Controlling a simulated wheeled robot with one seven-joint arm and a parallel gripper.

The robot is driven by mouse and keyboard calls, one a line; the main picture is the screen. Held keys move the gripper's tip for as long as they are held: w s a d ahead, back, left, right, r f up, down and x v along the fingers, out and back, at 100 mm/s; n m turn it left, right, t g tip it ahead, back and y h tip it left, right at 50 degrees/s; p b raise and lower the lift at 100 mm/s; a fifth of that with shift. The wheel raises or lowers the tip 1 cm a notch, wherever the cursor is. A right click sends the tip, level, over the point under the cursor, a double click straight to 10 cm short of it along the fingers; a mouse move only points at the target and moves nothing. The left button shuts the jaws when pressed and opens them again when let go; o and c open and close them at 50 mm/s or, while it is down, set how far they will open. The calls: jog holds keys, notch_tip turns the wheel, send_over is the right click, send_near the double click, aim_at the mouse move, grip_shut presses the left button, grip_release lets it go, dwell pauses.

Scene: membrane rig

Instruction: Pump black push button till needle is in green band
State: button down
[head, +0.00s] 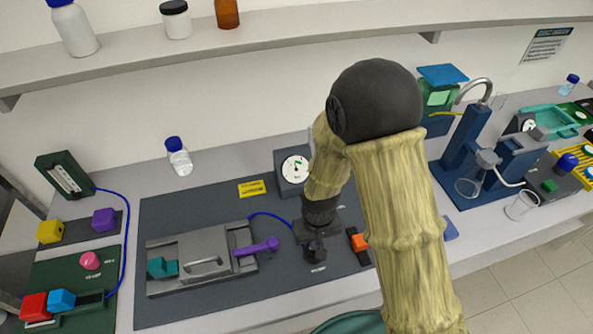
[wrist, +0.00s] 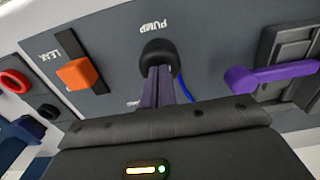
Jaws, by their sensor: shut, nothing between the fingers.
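The black push button (wrist: 157,50), labelled PUMP, is a round dome in the upper middle of the wrist view. My gripper (wrist: 158,72) is shut and empty, and its fingertips overlap the button's near edge in that view; I cannot tell whether they touch or press it. In the head view my gripper (head: 315,256) points down over the dark rig panel and hides the button. The pressure gauge (head: 294,169) stands behind my gripper, with a white dial and a small green mark near the top. The needle is too small to read surely.
The membrane cell (head: 200,285) with its purple lever (head: 258,246) lies left of my gripper. An orange leak knob (head: 359,241) lies close on the right. A blue tube (head: 270,215) runs behind. A yellow label (head: 251,188) lies on the panel.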

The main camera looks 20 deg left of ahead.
jog(key=shift+r+p, duration=1.5)
jog(key=shift+r, duration=0.55)
jog(key=shift+f, duration=0.1)
jog(key=shift+f+b, duration=1.75)
jog(key=shift+f, duration=0.4)
notch_tip(320, 180, up, 4)
jog(key=p, duration=0.3)
jog(key=shift+r+p, duration=0.25)
jog(key=shift+p, duration=0.1)
